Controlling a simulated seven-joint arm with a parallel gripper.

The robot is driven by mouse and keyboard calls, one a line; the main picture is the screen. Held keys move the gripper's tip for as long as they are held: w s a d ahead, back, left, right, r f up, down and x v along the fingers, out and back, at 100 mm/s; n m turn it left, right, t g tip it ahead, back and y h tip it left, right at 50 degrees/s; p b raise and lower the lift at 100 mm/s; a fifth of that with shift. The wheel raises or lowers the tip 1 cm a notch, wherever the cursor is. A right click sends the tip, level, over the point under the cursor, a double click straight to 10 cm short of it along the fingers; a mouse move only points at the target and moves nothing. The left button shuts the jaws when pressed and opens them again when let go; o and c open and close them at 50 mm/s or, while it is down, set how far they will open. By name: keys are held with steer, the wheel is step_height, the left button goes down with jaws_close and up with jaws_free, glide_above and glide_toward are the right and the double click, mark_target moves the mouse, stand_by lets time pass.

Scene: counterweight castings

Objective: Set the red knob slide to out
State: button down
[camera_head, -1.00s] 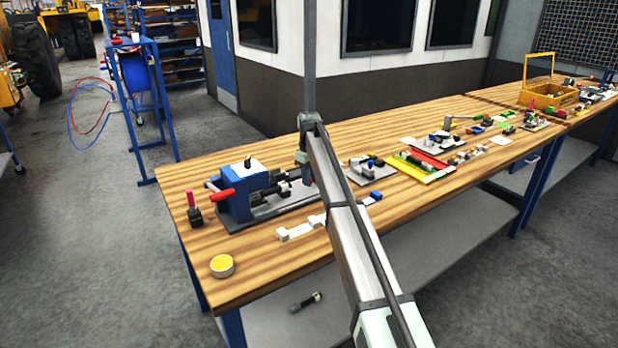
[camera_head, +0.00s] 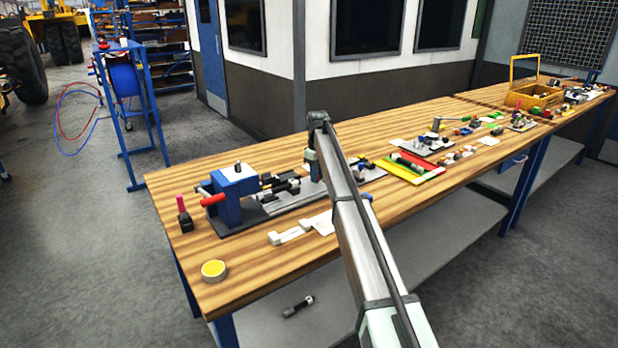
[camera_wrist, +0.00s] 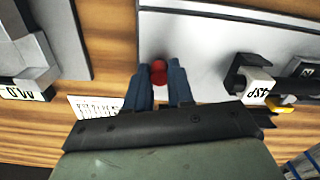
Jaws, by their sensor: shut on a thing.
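The red knob (camera_wrist: 159,72) shows in the wrist view between the two blue fingertips of my gripper (camera_wrist: 161,70), which is shut on it. The knob sits over a light grey plate (camera_wrist: 205,50), close to its left edge. The fingers hide part of the knob, and any slide under it cannot be made out. In the head view my gripper (camera_head: 313,166) reaches down at the small fixture on the bench, and my arm covers much of that fixture. The knob cannot be made out there.
A labelled black and white block (camera_wrist: 258,88) stands on the plate, right of the fingers. A blue machine block with a red handle (camera_head: 232,194) stands left on the wooden bench (camera_head: 250,275). A yellow disc (camera_head: 213,270) lies near the front corner. A red and yellow tray (camera_head: 425,168) is at right.

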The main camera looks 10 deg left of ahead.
steer(key=shift+w+d, duration=0.25)
steer(key=c, duration=1.3)
jaws_free()
steer(key=shift+c, duration=0.2)
steer(key=o, duration=0.4)
steer(key=shift+c, duration=0.2)
steer(key=shift+r, duration=0.1)
step_height(320, 180, up, 14)
steer(key=shift+f, duration=0.2)
